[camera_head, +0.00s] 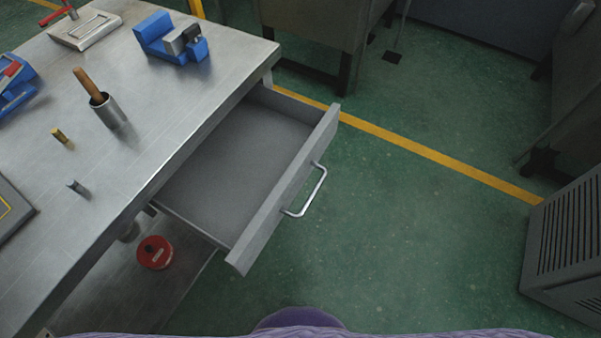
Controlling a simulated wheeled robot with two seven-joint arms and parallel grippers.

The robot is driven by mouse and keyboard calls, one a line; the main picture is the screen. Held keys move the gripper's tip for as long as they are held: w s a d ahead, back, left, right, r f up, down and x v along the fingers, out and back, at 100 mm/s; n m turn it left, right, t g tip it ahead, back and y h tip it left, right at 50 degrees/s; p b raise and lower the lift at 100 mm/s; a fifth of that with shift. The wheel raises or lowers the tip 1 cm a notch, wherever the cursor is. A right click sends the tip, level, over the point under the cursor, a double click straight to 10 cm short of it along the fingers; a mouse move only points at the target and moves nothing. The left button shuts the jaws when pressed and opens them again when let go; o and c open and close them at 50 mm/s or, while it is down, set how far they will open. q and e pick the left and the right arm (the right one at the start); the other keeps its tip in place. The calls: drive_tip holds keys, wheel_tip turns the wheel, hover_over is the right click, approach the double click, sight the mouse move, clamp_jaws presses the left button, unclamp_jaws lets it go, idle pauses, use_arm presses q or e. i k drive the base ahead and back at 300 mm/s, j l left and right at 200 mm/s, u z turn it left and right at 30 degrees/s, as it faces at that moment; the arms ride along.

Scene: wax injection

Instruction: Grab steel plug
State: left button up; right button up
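A small grey metal piece, which looks like the steel plug (78,188), stands on the metal workbench (130,148) at the left of the head view, near the bench's front edge. A small brass-coloured plug (60,136) stands a little behind it. Neither of my grippers shows in the head view, and nothing is touching the plugs.
An open, empty drawer (235,150) juts from the bench. A metal cup (110,112) with a wooden handle, a blue vise (172,40) and a dark panel (10,212) are on the bench. A red round object (154,252) lies below.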

sight(71, 183)
drive_tip(key=k+j+u, duration=0.1)
drive_tip(key=u, duration=1.4)
